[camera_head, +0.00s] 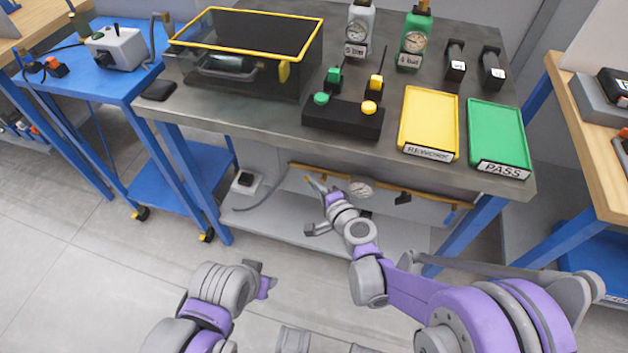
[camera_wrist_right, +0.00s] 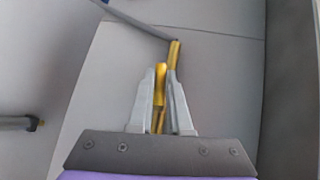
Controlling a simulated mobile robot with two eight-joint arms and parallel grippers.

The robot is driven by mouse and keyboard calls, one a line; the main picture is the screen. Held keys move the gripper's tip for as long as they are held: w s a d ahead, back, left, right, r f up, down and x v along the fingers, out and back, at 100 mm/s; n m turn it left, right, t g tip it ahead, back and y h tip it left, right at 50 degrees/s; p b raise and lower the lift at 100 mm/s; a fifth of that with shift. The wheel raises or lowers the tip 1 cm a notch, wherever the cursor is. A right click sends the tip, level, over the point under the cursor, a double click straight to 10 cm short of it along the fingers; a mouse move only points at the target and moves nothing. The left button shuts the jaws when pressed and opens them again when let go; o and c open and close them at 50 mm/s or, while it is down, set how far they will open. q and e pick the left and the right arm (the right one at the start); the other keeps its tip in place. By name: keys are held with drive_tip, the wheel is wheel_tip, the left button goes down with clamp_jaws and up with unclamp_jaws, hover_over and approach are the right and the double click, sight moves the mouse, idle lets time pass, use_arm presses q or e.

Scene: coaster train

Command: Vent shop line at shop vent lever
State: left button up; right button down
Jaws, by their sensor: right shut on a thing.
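The yellow shop line (camera_head: 430,202) runs under the front edge of the grey bench, with a round gauge (camera_head: 360,189) on it. My right gripper (camera_head: 317,186) reaches under the bench at the line's left end. In the right wrist view, my right gripper (camera_wrist_right: 160,98) is shut on a slim yellow lever (camera_wrist_right: 160,78), which stands up between the fingers. A second yellow piece (camera_wrist_right: 174,54) is just beyond it, at the end of a grey hose. The lever is too small to make out in the head view. My left gripper (camera_head: 267,282) hangs low in front of the bench, clear of things; its jaws are unclear.
The bench holds a yellow-rimmed clear box (camera_head: 310,55), a black button box (camera_head: 345,120), a yellow tray (camera_head: 429,118) and a green tray (camera_head: 497,130). A lower shelf (camera_head: 280,222) lies beneath my right gripper. Blue bench legs (camera_head: 200,190) flank the space. Floor at left is clear.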

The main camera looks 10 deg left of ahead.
drive_tip(key=shift+d+f+n+g+h+p, duration=0.35)
drive_tip(key=shift+n+h+p, duration=0.9)
drive_tip(key=shift+h, duration=0.75)
drive_tip(key=shift+d+f+n+g+h+p, duration=0.35)
drive_tip(key=shift+n+h+p, duration=0.9)
drive_tip(key=shift+h, duration=0.75)
drive_tip(key=shift+d+f+n+g+h+p, duration=0.2)
drive_tip(key=shift+f+n+g+h+p, duration=0.25)
drive_tip(key=shift+n+h+p, duration=1.15)
drive_tip(key=shift+d+r+m+h+b, duration=0.1)
drive_tip(key=shift+m+h+b, duration=0.2)
drive_tip(key=shift+m+h, duration=0.2)
drive_tip(key=c, duration=0.9)
unclamp_jaws()
drive_tip(key=shift+o, duration=0.2)
drive_tip(key=shift+r, duration=0.1)
